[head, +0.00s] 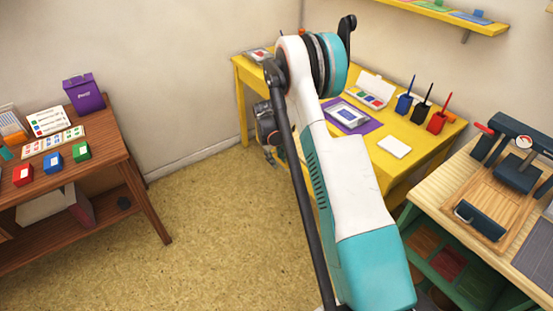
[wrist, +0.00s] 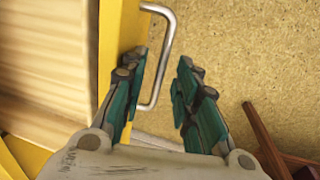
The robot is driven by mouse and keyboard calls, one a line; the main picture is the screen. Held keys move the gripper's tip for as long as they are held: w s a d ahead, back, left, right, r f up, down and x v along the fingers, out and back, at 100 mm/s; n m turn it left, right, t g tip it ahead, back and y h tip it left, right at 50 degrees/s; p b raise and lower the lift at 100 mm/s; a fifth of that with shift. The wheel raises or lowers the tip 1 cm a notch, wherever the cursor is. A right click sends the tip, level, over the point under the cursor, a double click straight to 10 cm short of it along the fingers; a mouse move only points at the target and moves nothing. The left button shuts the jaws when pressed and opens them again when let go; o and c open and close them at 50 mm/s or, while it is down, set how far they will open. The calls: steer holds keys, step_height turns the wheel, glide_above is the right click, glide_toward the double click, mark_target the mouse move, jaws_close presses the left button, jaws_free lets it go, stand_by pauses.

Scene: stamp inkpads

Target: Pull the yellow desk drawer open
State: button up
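The yellow desk (head: 405,170) stands against the back wall in the head view. Its drawer front shows as a yellow strip (wrist: 122,45) in the wrist view, with a silver bar handle (wrist: 166,50) on it. A pale wooden surface left of the strip looks like the drawer's inside, so the drawer appears at least partly open. My gripper (wrist: 160,75) is open, its teal fingers on either side of the handle bar. A gap shows between the bar and the right finger; contact at the left finger is unclear. In the head view my arm hides the drawer.
An inkpad on a purple mat (head: 368,124), a white pad (head: 394,147) and several stamps are on the desk. A brown table (head: 110,153) stands at left, and a green workbench (head: 415,222) at right. The floor (head: 215,215) between is clear.

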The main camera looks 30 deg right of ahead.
step_height(320, 180, up, 12)
steer(key=a, duration=0.2)
steer(key=shift+f, duration=0.2)
steer(key=shift+a, duration=0.15)
